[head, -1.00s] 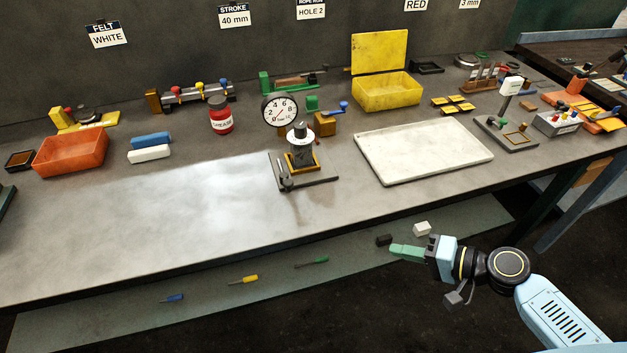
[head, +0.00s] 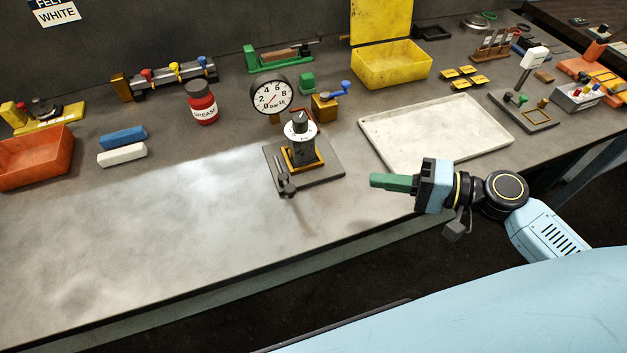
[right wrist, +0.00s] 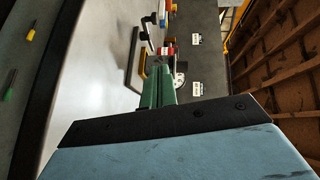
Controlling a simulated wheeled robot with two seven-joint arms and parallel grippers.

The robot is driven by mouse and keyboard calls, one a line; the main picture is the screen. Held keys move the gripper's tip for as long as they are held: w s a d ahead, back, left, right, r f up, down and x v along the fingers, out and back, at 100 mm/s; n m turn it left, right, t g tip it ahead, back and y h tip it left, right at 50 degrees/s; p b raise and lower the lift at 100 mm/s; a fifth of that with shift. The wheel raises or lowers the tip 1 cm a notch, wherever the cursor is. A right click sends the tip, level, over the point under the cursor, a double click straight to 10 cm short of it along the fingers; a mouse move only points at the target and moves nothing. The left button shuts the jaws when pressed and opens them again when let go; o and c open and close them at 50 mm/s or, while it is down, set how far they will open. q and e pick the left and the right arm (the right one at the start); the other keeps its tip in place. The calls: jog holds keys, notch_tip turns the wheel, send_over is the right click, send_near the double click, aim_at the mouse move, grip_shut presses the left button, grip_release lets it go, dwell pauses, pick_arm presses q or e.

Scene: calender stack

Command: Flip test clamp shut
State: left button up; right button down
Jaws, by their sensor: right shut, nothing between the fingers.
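The test clamp is a small dark fixture on a grey plate (head: 327,176) near the middle of the bench. It has a yellow-edged block, a grey cylinder with a black knob (head: 299,122), and a dark lever (head: 286,184) at its front left. A round dial gauge (head: 272,94) stands just behind it. My right gripper (head: 372,181), with green fingers, is shut and empty to the right of the fixture, apart from it. In the right wrist view the fingers (right wrist: 160,68) point toward the bench items and partly hide the fixture. My left gripper is not in view.
A white tray (head: 490,153) lies behind and right of my right gripper. A yellow open box (head: 391,66), a red grease jar (head: 202,104) and blue and white blocks (head: 122,155) stand farther back. The bench front left is clear.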

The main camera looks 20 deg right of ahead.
jog(key=p+x, duration=0.1)
jog(key=x, duration=0.6)
jog(key=shift+w+a+r, duration=0.1)
jog(key=shift+w, duration=0.1)
jog(key=a, duration=0.3)
jog(key=a+f+p, duration=0.1)
jog(key=a, duration=0.1)
jog(key=shift+w+f, duration=0.1)
jog(key=shift+w, duration=0.25)
jog(key=shift+a+f, duration=0.15)
jog(key=shift+a, duration=0.3)
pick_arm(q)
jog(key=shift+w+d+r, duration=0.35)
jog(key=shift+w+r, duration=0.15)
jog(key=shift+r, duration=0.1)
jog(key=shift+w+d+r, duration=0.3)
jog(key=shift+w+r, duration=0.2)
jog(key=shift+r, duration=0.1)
pick_arm(e)
jog(key=shift+s, duration=0.1)
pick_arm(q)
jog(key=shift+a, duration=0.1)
